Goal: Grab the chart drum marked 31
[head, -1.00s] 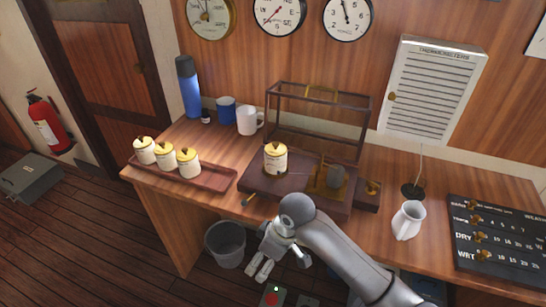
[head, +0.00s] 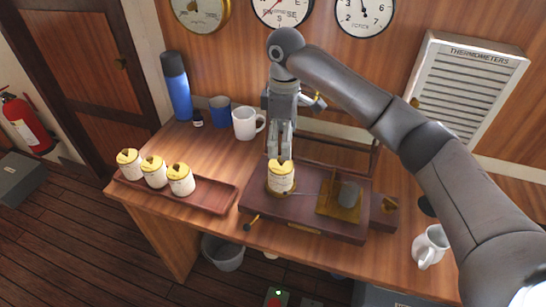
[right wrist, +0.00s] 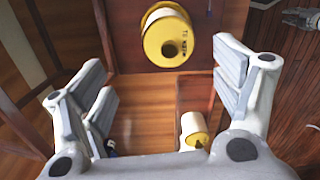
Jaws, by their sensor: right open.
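A cream chart drum (head: 281,180) with a yellow lid stands upright on the brown instrument base (head: 309,228). Three similar drums stand in the tray at left: a left one (head: 129,164), a middle one (head: 154,171) and a right one (head: 180,180). My right gripper (head: 280,152) points down, open and empty, just above and behind the drum on the base. In the right wrist view that drum's lid (right wrist: 167,42) lies beyond the open fingers (right wrist: 163,78); its dark marking is too small to read.
The reddish tray (head: 213,198) lies left of the instrument. A white mug (head: 244,124), blue cup (head: 220,112) and blue flask (head: 177,86) stand behind. A dark frame (head: 335,150) rises behind the base. A white jug (head: 430,246) stands at right.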

